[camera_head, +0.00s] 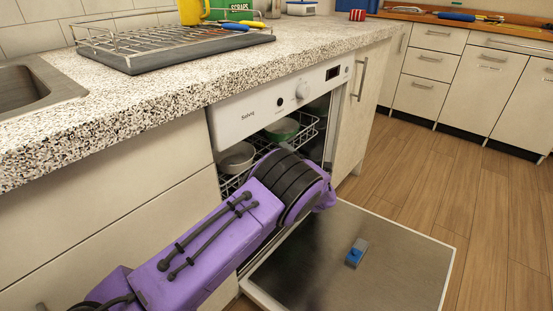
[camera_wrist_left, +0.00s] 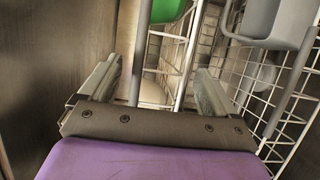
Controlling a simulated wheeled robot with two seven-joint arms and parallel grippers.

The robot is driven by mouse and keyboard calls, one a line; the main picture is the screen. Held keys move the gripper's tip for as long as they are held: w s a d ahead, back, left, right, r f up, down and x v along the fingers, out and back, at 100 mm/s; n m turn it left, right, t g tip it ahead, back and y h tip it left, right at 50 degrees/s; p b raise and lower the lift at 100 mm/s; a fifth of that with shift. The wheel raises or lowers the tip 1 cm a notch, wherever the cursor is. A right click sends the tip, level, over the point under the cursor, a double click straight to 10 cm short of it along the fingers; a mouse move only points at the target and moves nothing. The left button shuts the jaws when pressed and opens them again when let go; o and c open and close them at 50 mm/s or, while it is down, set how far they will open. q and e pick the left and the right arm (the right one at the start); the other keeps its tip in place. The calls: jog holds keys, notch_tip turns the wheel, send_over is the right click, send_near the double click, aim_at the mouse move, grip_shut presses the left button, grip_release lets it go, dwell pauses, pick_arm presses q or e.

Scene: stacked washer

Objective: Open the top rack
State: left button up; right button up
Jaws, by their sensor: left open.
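The dishwasher (camera_head: 268,103) stands under the counter with its door (camera_head: 345,265) folded down flat. The white wire top rack (camera_head: 307,132) is inside, holding a green bowl (camera_head: 283,129) and a pale bowl (camera_head: 236,158). My left arm reaches from the lower left into the opening, and its gripper is hidden in the head view. In the left wrist view my left gripper (camera_wrist_left: 158,72) is open, with white rack wires (camera_wrist_left: 190,50) showing between its fingers. I cannot tell whether they touch. The green bowl also shows there (camera_wrist_left: 168,9). My right gripper is not in view.
Wooden floor (camera_head: 430,190) is clear to the right, up to the far cabinets (camera_head: 428,75).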

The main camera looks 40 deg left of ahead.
pick_arm(q)
jog(key=b+x, duration=0.1)
jog(key=x, duration=0.3)
jog(key=shift+w+a+f, duration=0.15)
jog(key=shift+w+a, duration=0.3)
jog(key=shift+a, duration=0.3)
